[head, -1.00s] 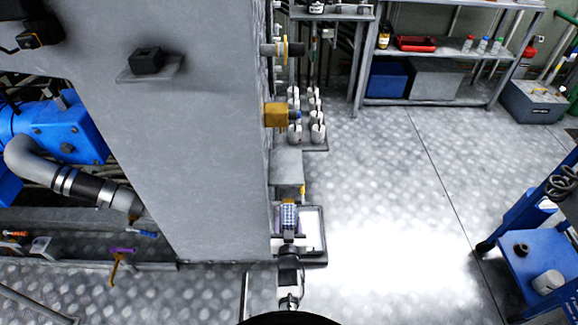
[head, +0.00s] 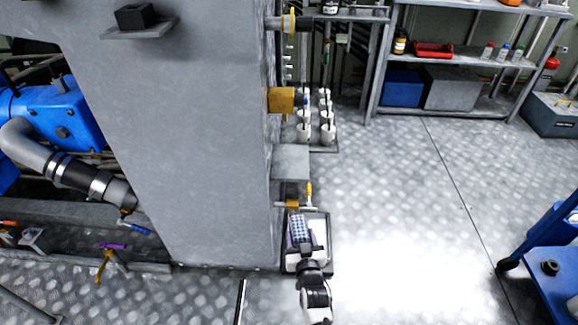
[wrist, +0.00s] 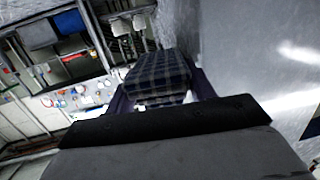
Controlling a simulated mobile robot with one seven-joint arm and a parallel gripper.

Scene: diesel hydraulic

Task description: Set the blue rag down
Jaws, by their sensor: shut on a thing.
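The blue rag (head: 300,229) is a folded blue and white checked cloth. In the head view it is at the end of my arm, over a light tray with a dark rim (head: 325,225) beside the base of the grey column. In the wrist view the rag (wrist: 158,74) looks dark and plaid and sits between my fingers. My gripper (head: 302,240) is shut on the rag. The wrist view also shows the gripper (wrist: 160,95), with its dark body filling the lower part. I cannot tell whether the rag touches the tray.
The grey column (head: 190,130) stands close on the left of my arm. A grey box (head: 291,161) and a yellow-handled valve (head: 308,194) are just beyond the tray. Open metal floor (head: 400,190) lies to the right. A blue cart (head: 553,268) is at the far right.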

